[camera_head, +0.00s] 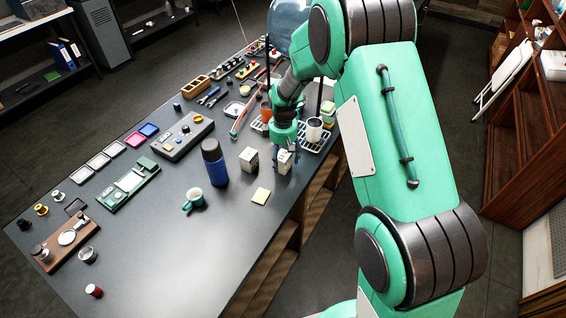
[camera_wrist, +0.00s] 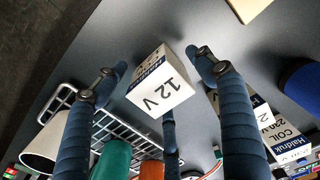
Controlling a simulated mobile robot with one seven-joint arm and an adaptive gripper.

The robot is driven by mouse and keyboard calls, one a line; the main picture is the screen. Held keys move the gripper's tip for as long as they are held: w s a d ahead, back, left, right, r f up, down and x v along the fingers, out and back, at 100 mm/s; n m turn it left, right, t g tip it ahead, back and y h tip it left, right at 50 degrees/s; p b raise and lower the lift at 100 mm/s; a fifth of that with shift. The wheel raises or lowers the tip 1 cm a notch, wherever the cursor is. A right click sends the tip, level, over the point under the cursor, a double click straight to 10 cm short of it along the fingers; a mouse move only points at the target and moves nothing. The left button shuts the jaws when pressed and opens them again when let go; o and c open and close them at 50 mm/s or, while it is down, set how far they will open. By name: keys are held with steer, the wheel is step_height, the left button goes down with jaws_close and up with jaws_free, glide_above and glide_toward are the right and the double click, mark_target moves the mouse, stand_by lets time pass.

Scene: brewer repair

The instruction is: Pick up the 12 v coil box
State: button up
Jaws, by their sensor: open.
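The 12 V coil box (camera_head: 284,163) is a small white carton near the table's right edge. In the wrist view the 12 V coil box (camera_wrist: 160,88) shows its "12 V" label and sits between my blue fingers. My gripper (camera_head: 287,150) is open around the top of the box in the head view, pointing down. In the wrist view my gripper (camera_wrist: 152,75) has its fingers spread, with no clear contact on the box. A second similar carton, marked "COIL" (camera_wrist: 285,140), stands beside it; this other box (camera_head: 249,160) is just left in the head view.
A blue bottle (camera_head: 215,163) and a teal mug (camera_head: 193,199) stand to the left. A yellow note (camera_head: 261,196) lies in front. A white cup (camera_head: 314,130) stands on a wire rack (camera_wrist: 133,138) close behind my gripper.

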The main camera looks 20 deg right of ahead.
mark_target(283, 157)
steer(key=c, duration=1.5)
steer(key=shift+o, duration=0.2)
steer(key=shift+r, duration=0.15)
steer(key=shift+r, duration=0.5)
steer(key=shift+s+r, duration=0.15)
steer(key=shift+r, duration=0.45)
steer(key=shift+s+r, duration=0.15)
steer(key=shift+r, duration=0.45)
steer(key=s+r+p, duration=0.1)
steer(key=s, duration=1.4)
steer(key=shift+s+d+r, duration=0.15)
steer(key=shift+s+r, duration=0.05)
